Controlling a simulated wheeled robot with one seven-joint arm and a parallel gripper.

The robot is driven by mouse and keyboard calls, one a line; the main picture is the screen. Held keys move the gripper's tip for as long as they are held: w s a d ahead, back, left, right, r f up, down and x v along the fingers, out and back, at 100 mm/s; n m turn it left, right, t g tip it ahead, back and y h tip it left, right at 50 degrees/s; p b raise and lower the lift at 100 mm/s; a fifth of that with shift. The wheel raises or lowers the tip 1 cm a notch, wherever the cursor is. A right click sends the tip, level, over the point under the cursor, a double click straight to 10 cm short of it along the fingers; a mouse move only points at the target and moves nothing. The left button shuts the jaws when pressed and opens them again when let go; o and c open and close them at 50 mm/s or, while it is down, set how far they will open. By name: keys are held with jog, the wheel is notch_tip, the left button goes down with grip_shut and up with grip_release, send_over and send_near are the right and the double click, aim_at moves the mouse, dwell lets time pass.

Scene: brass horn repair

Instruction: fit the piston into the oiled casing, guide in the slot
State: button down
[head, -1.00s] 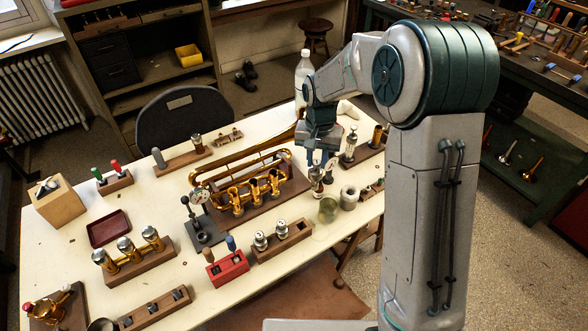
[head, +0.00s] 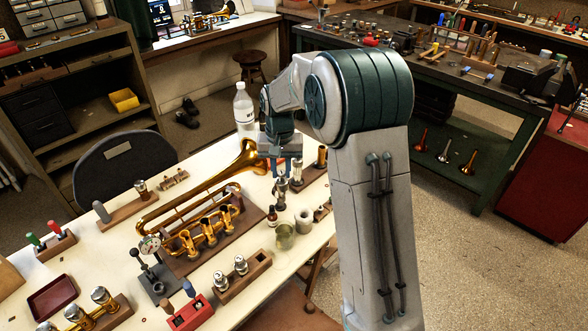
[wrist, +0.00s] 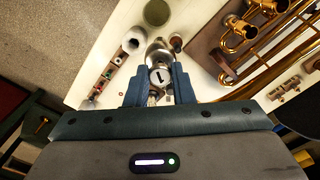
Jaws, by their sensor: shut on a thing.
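My gripper (wrist: 158,88) is shut on a silver piston (wrist: 160,77), whose round top bears the mark 1. In the head view my gripper (head: 283,165) is at the table's back right, beside the brass horn. The piston (head: 281,187) hangs upright below it. Its lower end and guide are hard to make out. The horn (head: 180,208) lies on a wooden board with its upright valve casings (head: 207,232) to the left of my gripper. Part of the horn (wrist: 262,30) shows at upper right in the wrist view. I cannot tell which casing is oiled.
A glass jar (head: 285,237), a pale cylinder (head: 304,221) and a small brown bottle (head: 272,217) stand in front of my gripper. A dial gauge stand (head: 152,262) and piston block (head: 243,277) are nearer.

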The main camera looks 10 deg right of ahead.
jog(key=s+a+f+n, duration=0.1)
jog(key=a+n, duration=0.2)
jog(key=a, duration=1.1)
jog(key=s+a+f+n, duration=0.2)
jog(key=a+n, duration=0.1)
jog(key=a, duration=1.2)
jog(key=shift+s+a+f+b, duration=0.2)
jog(key=shift+s+a+b, duration=0.05)
jog(key=shift+b, duration=0.05)
notch_tip(320, 180, down, 7)
jog(key=b, duration=0.4)
dwell(1.5)
jog(key=c, duration=1.2)
grip_release()
jog(key=shift+r, duration=0.15)
jog(key=shift+o, duration=0.2)
notch_tip(320, 180, up, 14)
jog(key=b, duration=0.1)
jog(key=shift+b, duration=0.35)
